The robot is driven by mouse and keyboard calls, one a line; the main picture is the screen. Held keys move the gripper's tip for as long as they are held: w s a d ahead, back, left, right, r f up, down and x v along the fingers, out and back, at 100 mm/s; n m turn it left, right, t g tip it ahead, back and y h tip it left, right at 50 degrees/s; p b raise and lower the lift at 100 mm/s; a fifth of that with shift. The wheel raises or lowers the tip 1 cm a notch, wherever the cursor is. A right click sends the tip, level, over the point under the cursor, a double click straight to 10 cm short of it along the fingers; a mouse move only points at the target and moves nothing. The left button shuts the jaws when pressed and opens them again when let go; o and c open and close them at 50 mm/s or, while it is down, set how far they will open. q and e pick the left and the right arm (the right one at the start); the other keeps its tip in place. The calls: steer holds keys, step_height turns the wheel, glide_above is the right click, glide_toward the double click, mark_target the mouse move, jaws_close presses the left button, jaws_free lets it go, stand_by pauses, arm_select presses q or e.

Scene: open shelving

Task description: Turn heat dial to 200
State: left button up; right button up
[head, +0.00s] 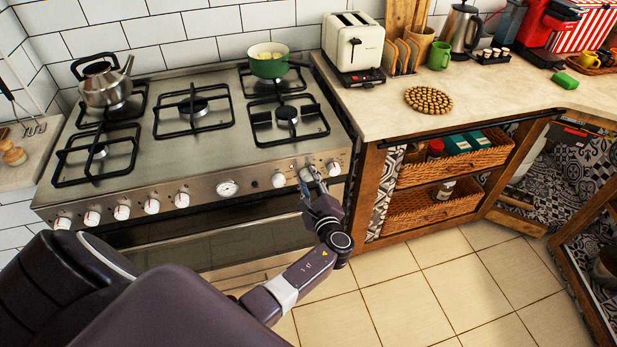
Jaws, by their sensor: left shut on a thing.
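The steel stove (150,135) stands at the left, with a row of round control dials along its front panel. My left gripper (313,178) is at the right part of this panel, shut on a dial (305,174). The fingers partly cover this dial, and its marking is too small to read. One uncovered dial (279,180) is just left of the gripper and another (333,168) is just right of it. A round gauge (227,188) sits further left on the panel. My right gripper is not in view.
A kettle (104,84) and a green pot (268,62) stand on the back burners. The oven handle runs below the dials. To the right are a counter (390,110) with a toaster (352,43) and wooden shelving with wicker baskets (455,160). The tiled floor (450,290) before the shelving is clear.

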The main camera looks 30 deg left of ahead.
arm_select(q)
steer(key=m+p, duration=0.1)
steer(key=m, duration=0.4)
steer(key=shift+g+y, duration=0.3)
steer(key=shift+g, duration=0.1)
steer(key=m, duration=0.3)
steer(key=m+y+p, duration=0.1)
steer(key=m, duration=0.1)
steer(key=shift+d+f+m+g, duration=0.1)
steer(key=shift+f+m+g, duration=0.05)
steer(key=shift+m+g, duration=0.2)
steer(key=m, duration=0.6)
steer(key=shift+f+y+p, duration=0.1)
steer(key=shift+y+p, duration=0.25)
steer(key=shift+y, duration=0.05)
steer(key=m, duration=0.5)
steer(key=shift+f+m, duration=0.1)
steer(key=shift+m, duration=0.15)
steer(key=o, duration=1.2)
steer(key=shift+c, duration=0.2)
steer(key=v, duration=1.2)
steer(key=shift+f, duration=0.3)
